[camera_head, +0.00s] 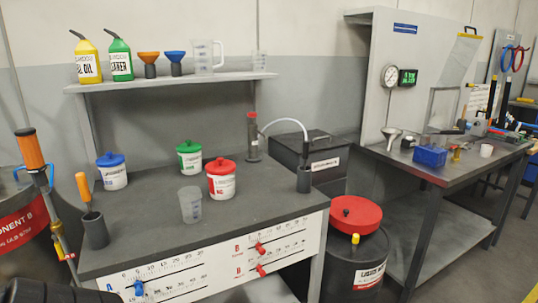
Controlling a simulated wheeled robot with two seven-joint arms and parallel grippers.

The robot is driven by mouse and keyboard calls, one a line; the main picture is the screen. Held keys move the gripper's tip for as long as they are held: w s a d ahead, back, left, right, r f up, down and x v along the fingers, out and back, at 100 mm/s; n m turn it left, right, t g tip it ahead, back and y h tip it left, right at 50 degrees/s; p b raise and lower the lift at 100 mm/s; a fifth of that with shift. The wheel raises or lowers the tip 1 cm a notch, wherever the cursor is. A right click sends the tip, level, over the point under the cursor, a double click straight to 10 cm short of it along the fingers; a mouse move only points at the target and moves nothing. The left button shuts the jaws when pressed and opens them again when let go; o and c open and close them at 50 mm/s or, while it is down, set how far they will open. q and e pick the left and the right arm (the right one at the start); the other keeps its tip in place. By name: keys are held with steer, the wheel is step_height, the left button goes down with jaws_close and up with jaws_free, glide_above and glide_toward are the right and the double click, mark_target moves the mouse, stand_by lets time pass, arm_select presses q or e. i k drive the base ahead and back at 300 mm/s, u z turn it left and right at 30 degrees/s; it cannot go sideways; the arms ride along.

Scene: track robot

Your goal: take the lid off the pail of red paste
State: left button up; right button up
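The pail of red paste (221,187) is a small white tub with a red label. It stands upright on the dark workbench, right of the middle. Its red lid (221,167) with a small knob sits on top, so the inside is hidden. Neither gripper can be made out in this view. A dark shape at the bottom left corner is too cut off to identify.
A clear beaker (191,204) stands close in front-left of the pail. A green-lidded pail (189,160) and a blue-lidded pail (112,172) stand behind and left. A holder with an orange-handled tool (84,187) is at left. The bench front middle is clear.

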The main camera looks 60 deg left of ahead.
mark_target(221, 166)
steer(key=i, duration=1.7)
steer(key=u, duration=2.05)
